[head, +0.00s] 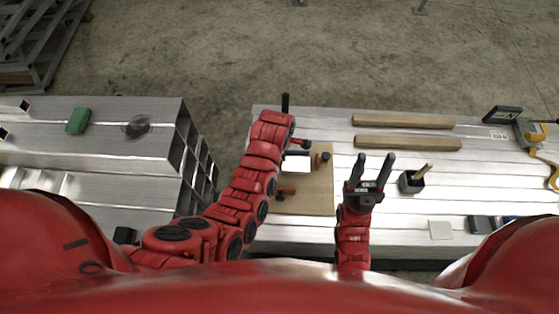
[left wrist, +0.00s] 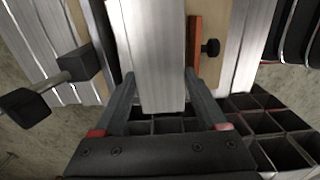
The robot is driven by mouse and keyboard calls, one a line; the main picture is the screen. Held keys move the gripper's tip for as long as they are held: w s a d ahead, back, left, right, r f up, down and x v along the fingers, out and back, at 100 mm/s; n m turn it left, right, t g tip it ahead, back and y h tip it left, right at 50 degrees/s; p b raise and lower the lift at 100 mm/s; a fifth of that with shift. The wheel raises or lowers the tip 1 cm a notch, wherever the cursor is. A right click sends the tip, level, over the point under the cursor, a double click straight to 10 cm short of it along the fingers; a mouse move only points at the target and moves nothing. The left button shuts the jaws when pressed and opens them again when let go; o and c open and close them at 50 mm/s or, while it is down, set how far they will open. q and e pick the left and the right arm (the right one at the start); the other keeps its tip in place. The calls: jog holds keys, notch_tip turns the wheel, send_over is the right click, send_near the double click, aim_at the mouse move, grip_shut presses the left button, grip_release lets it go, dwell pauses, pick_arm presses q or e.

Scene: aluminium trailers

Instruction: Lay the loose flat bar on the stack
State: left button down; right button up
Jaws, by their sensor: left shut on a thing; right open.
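In the left wrist view my left gripper (left wrist: 158,82) is shut on a silver flat bar (left wrist: 150,40), one finger at each side. The bar runs away from the gripper toward the top edge. In the head view my left arm reaches over the brown board (head: 318,195) and hides its gripper. A bright flat piece (head: 297,165) shows just right of this arm; I cannot tell whether it is the held bar. A stack of hollow aluminium tubes (head: 100,145) stands at the left. My right gripper (head: 375,160) is open and empty above the bench.
Orange clamps (head: 286,191) sit on the board; one shows beside the bar in the wrist view (left wrist: 195,40). Two wooden strips (head: 405,121) lie at the bench's back. A black holder (head: 410,182) stands right of my right gripper. Tools (head: 525,130) lie far right.

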pick_arm(q)
jog(key=shift+w+f+b, duration=1.55)
jog(key=shift+f+b, duration=0.3)
jog(key=shift+b, duration=0.9)
jog(key=shift+f+b, duration=0.95)
jog(key=shift+f, duration=0.35)
grip_release()
notch_tip(320, 180, up, 17)
jog(key=p, duration=0.7)
jog(key=shift+r, duration=0.2)
